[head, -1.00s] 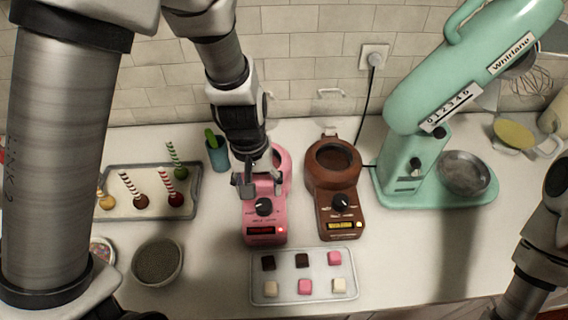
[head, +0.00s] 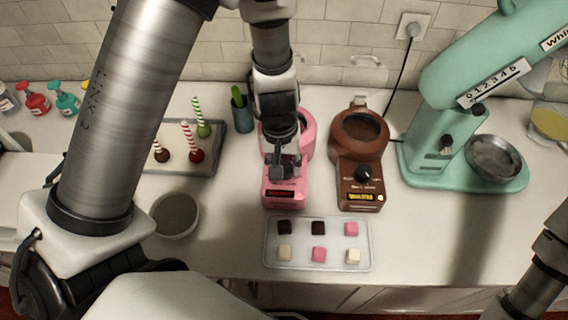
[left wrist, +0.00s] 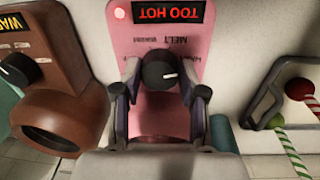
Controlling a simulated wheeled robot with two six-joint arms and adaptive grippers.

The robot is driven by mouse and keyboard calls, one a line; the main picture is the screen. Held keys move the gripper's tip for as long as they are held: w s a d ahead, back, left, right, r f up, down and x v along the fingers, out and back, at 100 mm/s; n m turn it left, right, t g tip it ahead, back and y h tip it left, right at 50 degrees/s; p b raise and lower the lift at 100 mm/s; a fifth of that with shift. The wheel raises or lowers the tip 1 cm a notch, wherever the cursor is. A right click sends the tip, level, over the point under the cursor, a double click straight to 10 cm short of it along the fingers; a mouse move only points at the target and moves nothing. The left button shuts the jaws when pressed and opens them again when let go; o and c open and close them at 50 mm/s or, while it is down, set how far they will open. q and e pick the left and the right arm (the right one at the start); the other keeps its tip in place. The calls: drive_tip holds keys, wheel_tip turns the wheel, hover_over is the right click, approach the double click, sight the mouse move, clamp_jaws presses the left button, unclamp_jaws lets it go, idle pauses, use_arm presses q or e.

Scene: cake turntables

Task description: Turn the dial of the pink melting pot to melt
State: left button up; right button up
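The pink melting pot (head: 309,128) stands on the counter left of the brown pot. My left gripper (head: 284,172) is over its front and hides its dial in the head view. In the left wrist view, the black dial (left wrist: 158,70) sits between the two fingers of the left gripper (left wrist: 159,72). The red display (left wrist: 161,13) reads TOO HOT. My right gripper is out of view.
The brown pot (head: 361,170) stands close on the right, with its own dial. A tray of colored cubes (head: 318,261) lies in front. A cup (head: 242,118) and cake-pop tray (head: 210,160) are left; a mint mixer (head: 430,140) is right.

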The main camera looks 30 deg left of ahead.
use_arm(q)
drive_tip(key=shift+c, duration=0.6)
drive_tip(key=shift+f+n, duration=0.1)
drive_tip(key=shift+n, duration=0.3)
drive_tip(key=n, duration=0.9)
drive_tip(key=shift+d+y, duration=0.1)
drive_tip(key=shift+y, duration=0.2)
drive_tip(key=o, duration=1.1)
drive_tip(key=shift+o, duration=0.2)
drive_tip(key=shift+w+f, duration=0.1)
